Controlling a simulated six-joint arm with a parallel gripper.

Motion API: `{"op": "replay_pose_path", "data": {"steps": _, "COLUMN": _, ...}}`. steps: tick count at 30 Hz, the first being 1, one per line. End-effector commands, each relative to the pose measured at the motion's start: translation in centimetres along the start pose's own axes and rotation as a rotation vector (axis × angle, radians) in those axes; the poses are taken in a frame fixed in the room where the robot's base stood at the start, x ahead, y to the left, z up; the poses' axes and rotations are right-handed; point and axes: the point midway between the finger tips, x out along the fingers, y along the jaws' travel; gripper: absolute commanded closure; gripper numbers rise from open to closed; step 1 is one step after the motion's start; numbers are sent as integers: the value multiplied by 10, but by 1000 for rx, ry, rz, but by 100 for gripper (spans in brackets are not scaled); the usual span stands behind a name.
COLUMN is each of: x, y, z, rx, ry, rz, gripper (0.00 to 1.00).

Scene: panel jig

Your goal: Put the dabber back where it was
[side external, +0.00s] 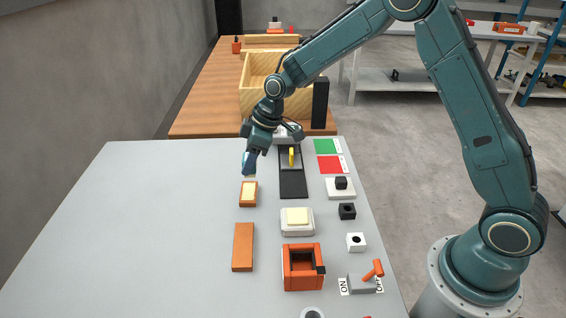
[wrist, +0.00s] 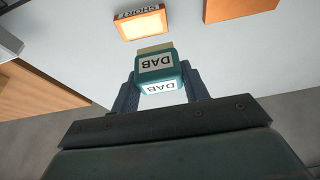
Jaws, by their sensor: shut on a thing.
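The dabber (wrist: 158,69) is a teal block with white DAB labels and a pale tan pad at its end. My gripper (wrist: 160,90) is shut on it, with one dark finger on each side. In the side view my gripper (side external: 250,160) is low over the grey table, just behind a small orange tray with a cream pad (side external: 248,194). The dabber is small and partly hidden by the fingers there. I cannot tell whether it touches the table. The tray also shows beyond the dabber in the wrist view (wrist: 140,23).
A plain orange block (side external: 243,247) lies nearer the camera. To the right stand a black slide with a yellow piece (side external: 293,182), a white block with a cream top (side external: 297,221), an orange open box (side external: 302,267) and a lever switch (side external: 363,284). The table's left side is clear.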

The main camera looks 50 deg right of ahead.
Motion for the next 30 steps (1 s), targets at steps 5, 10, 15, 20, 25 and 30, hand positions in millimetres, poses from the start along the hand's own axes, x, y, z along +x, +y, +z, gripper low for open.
{"op": "replay_pose_path", "data": {"steps": 5, "x": -23, "y": 29, "z": 19, "rx": 11, "ry": 5, "rz": 1, "gripper": 73}}
{"op": "replay_pose_path", "data": {"steps": 10, "x": -52, "y": 60, "z": 46, "rx": 17, "ry": 7, "rz": -2, "gripper": 73}}
{"op": "replay_pose_path", "data": {"steps": 15, "x": -85, "y": 88, "z": 78, "rx": 18, "ry": 9, "rz": -3, "gripper": 73}}
{"op": "replay_pose_path", "data": {"steps": 20, "x": -116, "y": 109, "z": 111, "rx": 13, "ry": 10, "rz": -2, "gripper": 73}}
{"op": "replay_pose_path", "data": {"steps": 25, "x": -148, "y": 126, "z": 146, "rx": 7, "ry": 8, "rz": 2, "gripper": 73}}
{"op": "replay_pose_path", "data": {"steps": 30, "x": -171, "y": 134, "z": 171, "rx": -2, "ry": 6, "rz": 4, "gripper": 73}}
